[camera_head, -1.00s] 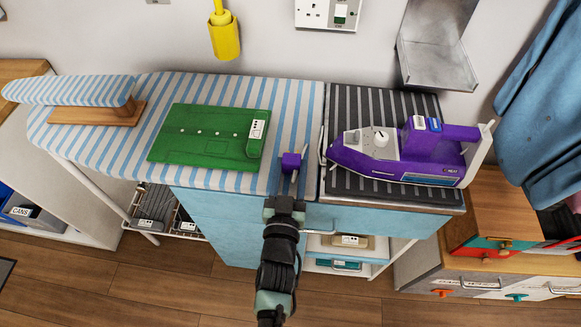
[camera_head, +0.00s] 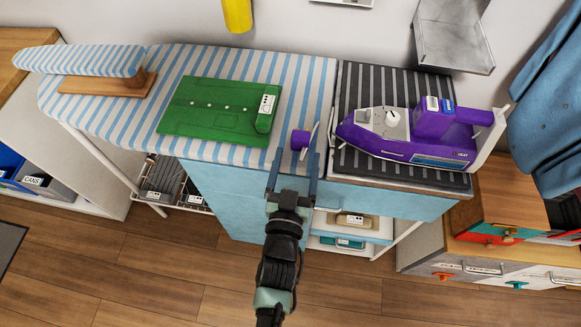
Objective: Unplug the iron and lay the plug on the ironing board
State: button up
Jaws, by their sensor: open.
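The purple plug (camera_head: 300,140) is at the right end of the striped ironing board (camera_head: 215,66), near its front edge. Whether it rests fully on the cover is hard to tell. My gripper (camera_head: 296,160) is open, with one finger on each side just in front of the plug. The purple and white iron (camera_head: 410,135) lies on the dark striped rest to the right of the board. The cord between iron and plug cannot be made out clearly.
A green board (camera_head: 215,108) lies on the ironing board, left of the plug. A striped sleeve board (camera_head: 80,60) stands at the far left. A metal holder (camera_head: 450,35) and a yellow object (camera_head: 237,14) are on the wall. The wall socket's lower edge (camera_head: 345,2) shows at the top.

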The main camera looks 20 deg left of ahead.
jog(key=v, duration=0.9)
jog(key=w+d+r+t+p, duration=0.15)
jog(key=w+r, duration=0.25)
jog(key=r, duration=0.7)
jog(key=w+r+t+p, duration=0.15)
jog(key=w+r, duration=0.35)
jog(key=r, duration=0.7)
jog(key=w+d+r+t+p, duration=0.15)
jog(key=w+r, duration=0.25)
jog(key=r, duration=0.7)
jog(key=s+d+r+m+t+h+p, duration=0.1)
jog(key=s+d+r, duration=0.2)
jog(key=r, duration=0.8)
jog(key=s+d+r+m+t+h+p, duration=0.1)
jog(key=s+d+r+t+h, duration=0.1)
jog(key=r, duration=1)
jog(key=s+d+r+m+t+h+p, duration=0.1)
jog(key=s+d+r, duration=0.3)
jog(key=r, duration=0.7)
jog(key=shift+s+r+t+h+p, duration=0.35)
jog(key=shift+s+t+h+p, duration=0.2)
jog(key=shift+s+t, duration=0.2)
